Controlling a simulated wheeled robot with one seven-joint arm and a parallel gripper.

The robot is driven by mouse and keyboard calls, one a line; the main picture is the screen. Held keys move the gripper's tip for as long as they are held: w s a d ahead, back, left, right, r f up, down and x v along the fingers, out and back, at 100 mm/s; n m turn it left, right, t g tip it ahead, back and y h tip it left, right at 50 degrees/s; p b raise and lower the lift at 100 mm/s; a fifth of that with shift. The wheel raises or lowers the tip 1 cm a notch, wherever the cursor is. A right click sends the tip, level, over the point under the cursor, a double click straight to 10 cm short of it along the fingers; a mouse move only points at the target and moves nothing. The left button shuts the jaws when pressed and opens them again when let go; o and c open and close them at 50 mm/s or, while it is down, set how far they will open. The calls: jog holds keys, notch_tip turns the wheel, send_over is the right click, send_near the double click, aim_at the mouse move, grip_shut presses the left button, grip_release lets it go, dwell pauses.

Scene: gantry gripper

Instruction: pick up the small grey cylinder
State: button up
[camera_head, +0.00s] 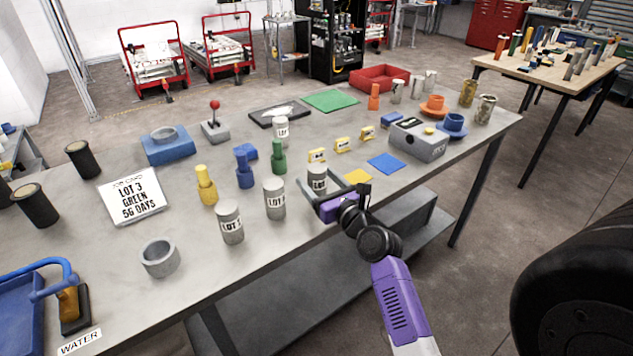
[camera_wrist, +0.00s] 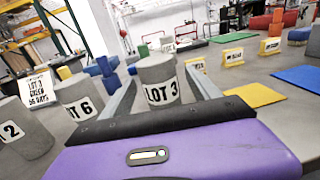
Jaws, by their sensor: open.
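A small grey cylinder with a pale label reading LOT 3 (camera_head: 317,181) stands upright near the table's front edge. It also shows in the wrist view (camera_wrist: 157,72). My gripper (camera_head: 334,186) is open, low over the table, with one finger on each side of this cylinder; whether either touches it I cannot tell. Similar labelled grey cylinders stand to its left: LOT 6 (camera_wrist: 83,104) in the wrist view, and another (camera_head: 231,223) in the head view. One more (camera_head: 281,131) stands farther back. The LOT 3 cylinder's lower part is hidden by my gripper.
Green (camera_head: 279,157), blue (camera_head: 244,170) and yellow (camera_head: 207,187) bottle-like pieces stand to the left. A yellow mat (camera_head: 358,177) and a blue mat (camera_head: 385,163) lie to the right. A grey box (camera_head: 418,140) stands beyond them. A grey ring (camera_head: 160,258) stands front left.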

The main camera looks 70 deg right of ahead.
jog(key=shift+x, duration=1.85)
jog(key=shift+r, duration=0.2)
grip_shut()
